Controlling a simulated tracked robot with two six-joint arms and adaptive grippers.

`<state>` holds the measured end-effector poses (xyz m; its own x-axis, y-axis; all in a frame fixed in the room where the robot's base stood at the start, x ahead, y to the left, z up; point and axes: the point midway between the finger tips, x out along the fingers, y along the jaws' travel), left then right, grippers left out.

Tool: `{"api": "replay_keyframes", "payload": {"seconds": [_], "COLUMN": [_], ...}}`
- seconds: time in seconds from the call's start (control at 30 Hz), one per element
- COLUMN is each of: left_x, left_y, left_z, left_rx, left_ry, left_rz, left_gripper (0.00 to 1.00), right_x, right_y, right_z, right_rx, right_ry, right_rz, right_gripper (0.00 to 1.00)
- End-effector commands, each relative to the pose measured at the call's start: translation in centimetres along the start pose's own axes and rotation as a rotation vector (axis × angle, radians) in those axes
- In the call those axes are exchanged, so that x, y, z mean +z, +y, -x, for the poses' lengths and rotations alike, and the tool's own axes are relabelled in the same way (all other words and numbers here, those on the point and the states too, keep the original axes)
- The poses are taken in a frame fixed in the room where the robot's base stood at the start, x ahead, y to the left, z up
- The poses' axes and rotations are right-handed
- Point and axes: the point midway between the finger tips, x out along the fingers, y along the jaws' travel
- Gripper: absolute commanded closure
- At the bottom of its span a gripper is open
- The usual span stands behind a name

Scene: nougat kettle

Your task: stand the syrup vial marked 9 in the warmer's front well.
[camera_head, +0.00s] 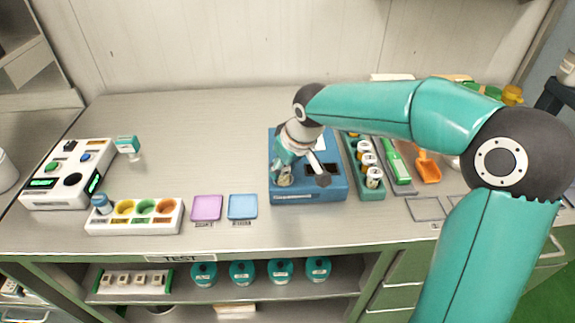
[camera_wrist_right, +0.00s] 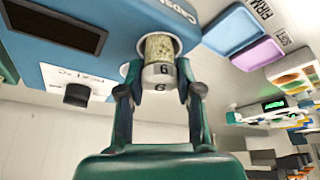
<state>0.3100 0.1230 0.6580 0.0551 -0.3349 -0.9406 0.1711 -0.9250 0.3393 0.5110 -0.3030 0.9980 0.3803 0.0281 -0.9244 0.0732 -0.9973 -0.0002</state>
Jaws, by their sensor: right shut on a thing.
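The blue warmer (camera_head: 308,197) stands at the middle of the bench, and its top fills the upper left of the right wrist view (camera_wrist_right: 75,22). My right gripper (camera_head: 285,178) is over the warmer's front left part, shut on a vial (camera_wrist_right: 158,50). The vial has a speckled pale-green body and a white band whose digit reads as 9 or 6 from this angle. Its far end is at a round opening near the warmer's lettered front edge; I cannot tell how deep it sits. In the head view the gripper mostly hides the vial. My left gripper is not in view.
A purple pad (camera_head: 207,208) and a blue pad (camera_head: 243,206) lie to the left. Bare bench (camera_head: 200,130) lies behind them.

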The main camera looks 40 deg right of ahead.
Motion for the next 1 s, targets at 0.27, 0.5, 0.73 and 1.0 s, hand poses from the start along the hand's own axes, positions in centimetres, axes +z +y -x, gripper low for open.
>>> {"api": "replay_keyframes", "payload": {"seconds": [0.27, 0.5, 0.73, 1.0], "left_x": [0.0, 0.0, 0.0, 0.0], "left_y": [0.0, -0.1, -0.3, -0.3], "left_z": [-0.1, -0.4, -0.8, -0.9], "left_rx": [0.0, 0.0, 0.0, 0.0], "left_ry": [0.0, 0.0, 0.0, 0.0], "left_rz": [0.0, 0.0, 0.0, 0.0], "left_gripper": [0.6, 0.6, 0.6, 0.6], "right_x": [0.0, 0.1, 0.3, 0.4], "right_y": [0.0, 0.0, 0.0, 0.0], "right_z": [0.0, -0.3, -0.8, -1.0], "right_rx": [0.0, 0.0, 0.0, 0.0], "right_ry": [0.001, 0.001, 0.001, 0.001], "right_rz": [0.0, 0.0, -0.001, -0.001], "right_gripper": [1.0, 1.0, 1.0, 0.55]}}
